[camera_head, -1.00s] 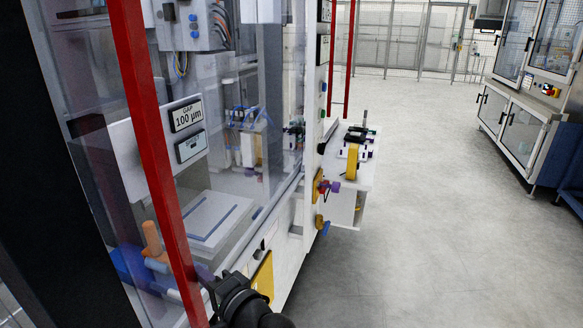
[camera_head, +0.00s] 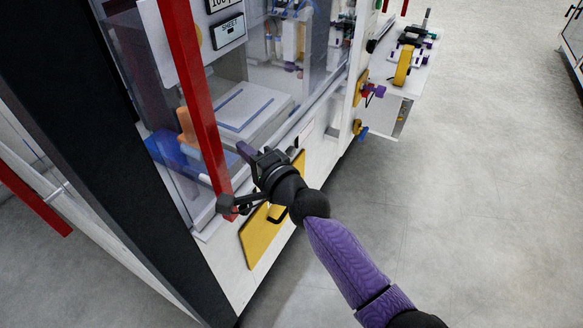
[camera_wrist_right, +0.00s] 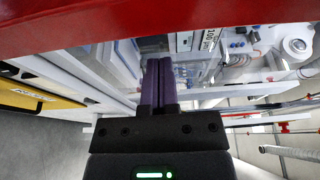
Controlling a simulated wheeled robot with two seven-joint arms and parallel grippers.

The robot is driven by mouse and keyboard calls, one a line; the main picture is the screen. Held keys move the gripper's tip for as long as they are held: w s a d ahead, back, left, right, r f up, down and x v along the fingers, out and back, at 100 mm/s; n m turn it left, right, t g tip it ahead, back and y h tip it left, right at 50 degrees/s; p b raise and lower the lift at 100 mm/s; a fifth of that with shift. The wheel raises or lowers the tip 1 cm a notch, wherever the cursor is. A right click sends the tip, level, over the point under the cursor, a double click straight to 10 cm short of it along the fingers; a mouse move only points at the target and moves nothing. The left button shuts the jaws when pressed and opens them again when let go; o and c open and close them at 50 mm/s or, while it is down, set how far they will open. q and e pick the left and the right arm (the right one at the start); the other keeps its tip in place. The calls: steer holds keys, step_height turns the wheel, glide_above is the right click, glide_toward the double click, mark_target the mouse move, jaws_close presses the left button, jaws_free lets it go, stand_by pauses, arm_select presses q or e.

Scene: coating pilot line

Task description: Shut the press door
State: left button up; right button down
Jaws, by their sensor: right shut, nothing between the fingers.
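The press has a large clear panel (camera_head: 285,75) with a red upright bar (camera_head: 196,90) in front, which I take to be its door; I cannot tell how far it stands open. My right gripper (camera_head: 244,151) is shut and empty, its purple fingers just right of the bar's lower part. In the right wrist view the red bar (camera_wrist_right: 150,22) crosses the top, close to the camera, and the shut fingers (camera_wrist_right: 156,66) point towards the press. Contact between fingers and bar or panel cannot be made out. My left gripper is not in view.
A yellow panel (camera_head: 258,235) with a dark handle is on the press front below the gripper. Yellow and blue knobs sit further along. A white side table (camera_head: 396,88) with equipment stands beyond. Grey floor (camera_head: 480,170) on the right is clear.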

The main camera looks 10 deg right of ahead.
steer(key=p+v, duration=0.2)
steer(key=v, duration=0.8)
steer(key=s+d+f+n+g+h, duration=0.2)
steer(key=s+d+f, duration=0.1)
steer(key=f, duration=0.5)
steer(key=s+d+f+n+g+h, duration=0.1)
steer(key=s+d+f+g+h, duration=0.15)
steer(key=f, duration=0.55)
steer(key=s+d+f+n+g+h, duration=0.1)
steer(key=s+d+f+n+h, duration=0.15)
steer(key=f, duration=0.55)
steer(key=s+d+f+n+g+h, duration=0.1)
steer(key=s+f, duration=0.4)
steer(key=s, duration=0.5)
steer(key=s+d+f+n+g+h, duration=0.1)
steer(key=s+d+f+n+g, duration=0.2)
steer(key=s, duration=0.7)
steer(key=s+d+f+n+g+h, duration=0.1)
steer(key=s+d+f+n+g, duration=0.2)
steer(key=s+f, duration=0.4)
steer(key=s+n+g, duration=0.1)
steer(key=s+g, duration=0.1)
steer(key=s, duration=0.1)
steer(key=shift+s, duration=0.4)
